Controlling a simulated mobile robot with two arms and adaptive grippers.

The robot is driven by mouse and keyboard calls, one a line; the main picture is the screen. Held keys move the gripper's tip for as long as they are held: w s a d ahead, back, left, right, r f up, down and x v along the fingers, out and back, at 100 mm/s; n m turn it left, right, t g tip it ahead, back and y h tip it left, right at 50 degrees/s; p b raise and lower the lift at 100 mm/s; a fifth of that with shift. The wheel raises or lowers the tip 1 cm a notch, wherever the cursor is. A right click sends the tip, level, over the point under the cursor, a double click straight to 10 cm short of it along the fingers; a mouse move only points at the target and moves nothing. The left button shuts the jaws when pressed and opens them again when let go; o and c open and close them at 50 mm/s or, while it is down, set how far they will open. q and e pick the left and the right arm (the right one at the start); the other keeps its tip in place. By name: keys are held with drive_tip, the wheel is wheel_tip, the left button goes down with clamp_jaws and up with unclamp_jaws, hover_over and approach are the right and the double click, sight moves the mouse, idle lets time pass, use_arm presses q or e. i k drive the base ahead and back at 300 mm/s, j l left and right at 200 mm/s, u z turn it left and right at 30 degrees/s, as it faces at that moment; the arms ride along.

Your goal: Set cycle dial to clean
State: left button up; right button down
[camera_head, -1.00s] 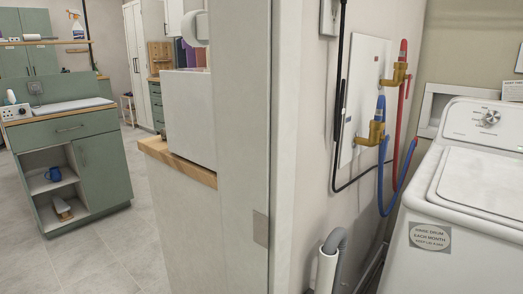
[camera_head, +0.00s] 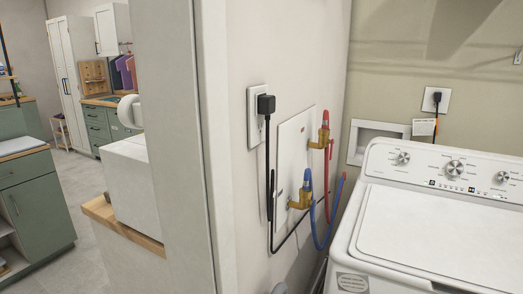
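A white top-loading washer (camera_head: 430,235) stands at the right, its lid shut. Its sloped control panel (camera_head: 425,171) runs along the back and carries a small left dial (camera_head: 403,158), a larger middle dial (camera_head: 455,167) and a small right dial (camera_head: 502,177). The panel print is too small to read, so I cannot tell which dial is the cycle dial or where it points. Neither of my grippers shows in this view.
A wall edge (camera_head: 167,150) stands close in front, left of the washer. Red (camera_head: 324,140) and blue (camera_head: 308,185) hose valves and a black cord (camera_head: 268,190) are on the wall beside it. Green cabinets (camera_head: 38,200) and open floor lie at the left.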

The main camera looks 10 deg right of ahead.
sight(453, 168)
drive_tip(key=z, duration=1.65)
drive_tip(key=l, duration=0.1)
